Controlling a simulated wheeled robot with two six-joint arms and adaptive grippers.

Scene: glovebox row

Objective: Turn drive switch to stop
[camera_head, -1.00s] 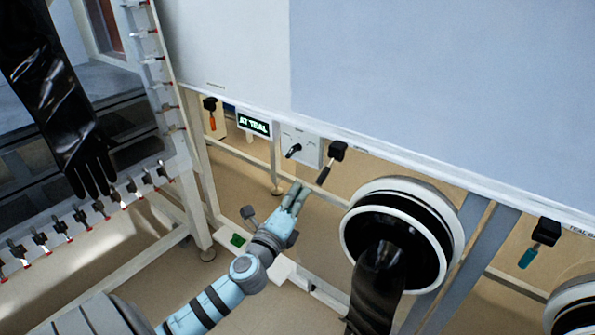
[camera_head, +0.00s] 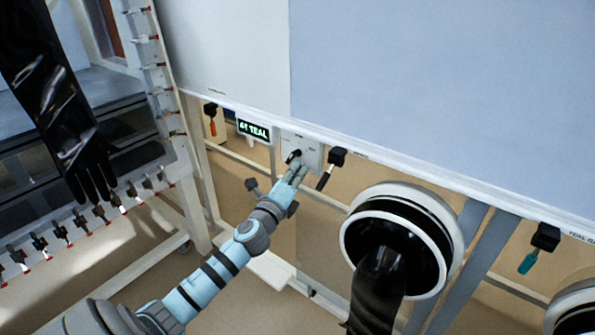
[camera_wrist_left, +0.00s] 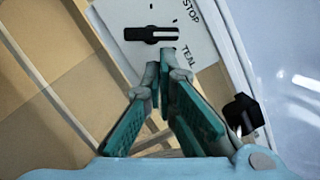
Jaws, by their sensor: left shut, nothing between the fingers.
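The drive switch is a black knob (camera_head: 293,156) on a light plate (camera_head: 311,152) below the large panel. In the left wrist view the black knob (camera_wrist_left: 150,34) lies sideways across the picture, with a white mark on its right part. The plate carries the words STOP (camera_wrist_left: 191,16) and TEAL (camera_wrist_left: 188,57). My left gripper (camera_head: 299,169) is shut and empty, its tips just below the knob. In the left wrist view the left gripper (camera_wrist_left: 166,66) is close under the knob; I cannot tell whether they touch. My right gripper is not in view.
A green-lit display (camera_head: 253,130) reading TEAL, its first characters blurred, sits left of the plate. A black clamp-like handle (camera_head: 336,157) hangs close to the right. A round glove port (camera_head: 403,240) with a hanging black glove stands lower right. White frame bars run below.

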